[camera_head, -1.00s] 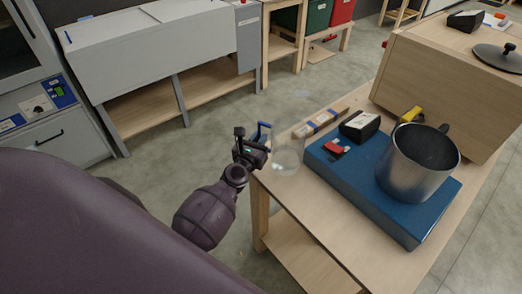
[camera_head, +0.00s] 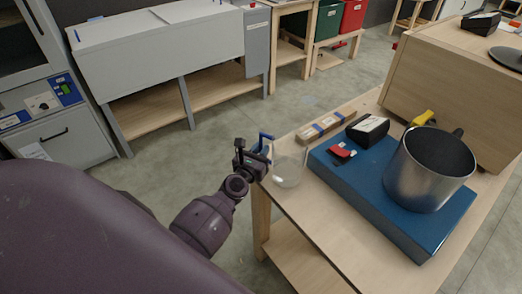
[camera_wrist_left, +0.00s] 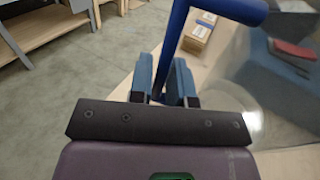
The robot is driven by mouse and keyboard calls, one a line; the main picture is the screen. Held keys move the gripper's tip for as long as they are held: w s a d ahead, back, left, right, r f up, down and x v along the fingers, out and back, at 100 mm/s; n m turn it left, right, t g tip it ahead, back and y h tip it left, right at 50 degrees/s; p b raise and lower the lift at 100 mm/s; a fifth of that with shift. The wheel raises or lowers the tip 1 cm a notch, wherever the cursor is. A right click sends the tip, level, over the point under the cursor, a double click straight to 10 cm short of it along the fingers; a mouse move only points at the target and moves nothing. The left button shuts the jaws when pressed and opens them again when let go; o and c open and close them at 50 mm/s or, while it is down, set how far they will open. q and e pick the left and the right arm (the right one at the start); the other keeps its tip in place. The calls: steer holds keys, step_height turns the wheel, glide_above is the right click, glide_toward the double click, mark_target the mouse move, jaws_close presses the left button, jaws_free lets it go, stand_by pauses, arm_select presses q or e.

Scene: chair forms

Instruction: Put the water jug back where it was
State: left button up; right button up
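The water jug (camera_head: 288,173) is clear with a blue handle (camera_head: 266,137). It is upright at the near left corner of the wooden table (camera_head: 318,222); I cannot tell whether its base touches the top. My left gripper (camera_head: 258,158) is at the jug's left side, shut on the handle. In the left wrist view the blue handle (camera_wrist_left: 171,42) runs between the two fingers (camera_wrist_left: 165,82), and the clear jug body (camera_wrist_left: 235,110) is to the right. My right gripper is not in view.
A blue box (camera_head: 362,200) bears a metal pot (camera_head: 415,185), a black device (camera_head: 368,132) and a red item (camera_head: 342,153), just right of the jug. A wooden block with blue bands (camera_head: 318,128) lies behind. A large wooden box (camera_head: 445,90) stands at the back right.

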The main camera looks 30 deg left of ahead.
arm_select(q)
steer(key=o, duration=0.3)
steer(key=shift+o, duration=0.2)
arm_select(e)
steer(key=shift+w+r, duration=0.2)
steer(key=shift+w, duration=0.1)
